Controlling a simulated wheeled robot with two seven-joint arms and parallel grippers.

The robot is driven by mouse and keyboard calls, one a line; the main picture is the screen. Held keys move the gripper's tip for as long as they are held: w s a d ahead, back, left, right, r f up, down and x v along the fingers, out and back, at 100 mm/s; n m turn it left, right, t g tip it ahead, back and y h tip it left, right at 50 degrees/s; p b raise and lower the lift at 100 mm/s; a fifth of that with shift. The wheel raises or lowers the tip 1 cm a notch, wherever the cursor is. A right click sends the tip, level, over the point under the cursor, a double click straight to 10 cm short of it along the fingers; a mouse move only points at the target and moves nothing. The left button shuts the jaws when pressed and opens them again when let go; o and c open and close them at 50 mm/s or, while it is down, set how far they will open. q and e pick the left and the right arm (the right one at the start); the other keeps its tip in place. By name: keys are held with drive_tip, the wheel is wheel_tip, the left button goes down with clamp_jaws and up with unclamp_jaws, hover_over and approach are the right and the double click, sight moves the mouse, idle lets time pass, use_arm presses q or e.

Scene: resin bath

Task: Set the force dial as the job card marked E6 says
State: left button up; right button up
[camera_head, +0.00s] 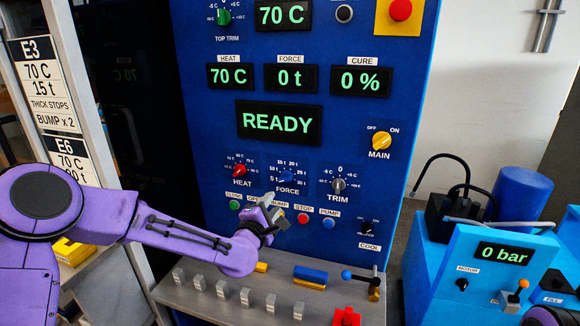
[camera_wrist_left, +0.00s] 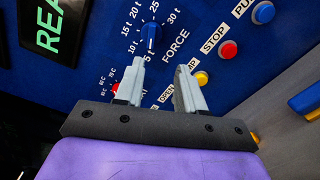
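The blue force dial (camera_head: 288,176) is on the blue press panel, between the red heat dial and the grey trim dial. It also shows in the left wrist view (camera_wrist_left: 151,36), with tonne marks around it; I cannot read its pointer surely. The force display (camera_head: 290,79) reads 0 t. The E6 job card (camera_head: 70,158) hangs at the left; it shows 70 C, and my arm covers its lower part, the tonne line being partly cut. My left gripper (camera_head: 270,207) is just below the force dial. Its fingers (camera_wrist_left: 160,70) are apart, with nothing between them. My right gripper is not in view.
Coloured push buttons (camera_head: 302,218) sit in a row close below the dials. The E3 card (camera_head: 38,80) hangs above E6. A ledge (camera_head: 215,308) with several grey pieces juts out below. A blue pump unit (camera_head: 485,265) reading 0 bar stands at the right.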

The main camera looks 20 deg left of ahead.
sight(284, 181)
use_arm(q)
drive_tip(key=w+p, duration=0.1)
drive_tip(key=w, duration=0.2)
drive_tip(key=w+p, duration=0.1)
drive_tip(key=w, duration=0.3)
drive_tip(key=w+r+p, duration=0.1)
drive_tip(key=w+p, duration=0.1)
drive_tip(key=w, duration=0.2)
drive_tip(key=shift+s+a+r, duration=0.15)
drive_tip(key=shift+s, duration=0.15)
clamp_jaws()
drive_tip(key=shift+a, duration=0.1)
drive_tip(key=shift+w, duration=0.1)
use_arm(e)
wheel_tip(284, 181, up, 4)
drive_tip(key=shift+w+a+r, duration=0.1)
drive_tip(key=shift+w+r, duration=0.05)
